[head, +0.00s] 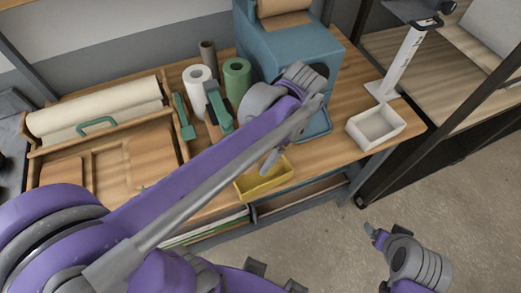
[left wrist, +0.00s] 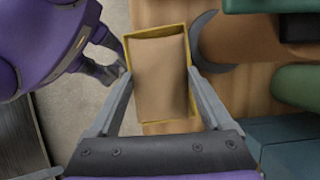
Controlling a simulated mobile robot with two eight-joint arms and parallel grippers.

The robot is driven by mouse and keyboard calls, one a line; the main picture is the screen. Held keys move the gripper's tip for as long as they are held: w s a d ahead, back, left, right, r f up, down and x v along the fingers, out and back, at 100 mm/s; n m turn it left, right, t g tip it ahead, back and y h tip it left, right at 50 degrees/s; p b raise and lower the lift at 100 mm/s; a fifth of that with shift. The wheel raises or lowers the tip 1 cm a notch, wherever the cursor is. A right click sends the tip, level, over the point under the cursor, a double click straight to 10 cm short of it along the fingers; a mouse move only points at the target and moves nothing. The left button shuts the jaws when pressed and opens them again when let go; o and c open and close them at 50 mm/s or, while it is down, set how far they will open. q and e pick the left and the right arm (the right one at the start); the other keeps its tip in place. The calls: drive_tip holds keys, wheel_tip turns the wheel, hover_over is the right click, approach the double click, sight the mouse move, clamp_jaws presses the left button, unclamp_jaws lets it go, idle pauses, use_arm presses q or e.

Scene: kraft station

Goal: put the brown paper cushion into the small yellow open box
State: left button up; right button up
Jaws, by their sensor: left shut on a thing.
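The brown paper cushion (left wrist: 160,78) shows in the left wrist view between the two fingers of my left gripper (left wrist: 160,72). The small yellow open box (left wrist: 155,32) frames it, with yellow walls visible around the cushion. I cannot tell whether the cushion rests on the box floor. My left gripper is shut on the cushion. In the head view its fingers (head: 270,160) point down at the yellow box (head: 262,192) at the table's front edge. My right gripper (head: 373,232) is apart, over the floor at the lower right, its opening unclear.
A white open box (head: 378,138) stands at the table's right end. A blue machine (head: 275,48), a white roll (head: 197,80) and a green roll (head: 237,78) stand behind my left arm. A wooden tray (head: 90,165) is at the left. Open floor lies in front.

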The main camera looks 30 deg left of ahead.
use_arm(q)
drive_tip(key=shift+f+b, duration=1.05)
drive_tip(key=shift+f, duration=0.9)
use_arm(e)
drive_tip(key=shift+s+f, duration=0.3)
drive_tip(key=shift+f, duration=0.5)
drive_tip(key=shift+s+f, duration=0.3)
drive_tip(key=shift+f, duration=0.5)
use_arm(q)
drive_tip(key=o, duration=1.1)
drive_tip(key=shift+w+r+p, duration=0.1)
drive_tip(key=shift+r+p, duration=1)
drive_tip(key=shift+r, duration=0.8)
wheel_tip(320, 180, up, 6)
drive_tip(key=p, duration=0.3)
drive_tip(key=shift+r, duration=0.25)
drive_tip(key=shift+r+p, duration=0.4)
drive_tip(key=shift+r, duration=1)
use_arm(e)
drive_tip(key=w+r, duration=0.4)
drive_tip(key=r, duration=0.4)
drive_tip(key=shift+r+t, duration=0.35)
drive_tip(key=shift+t, duration=0.05)
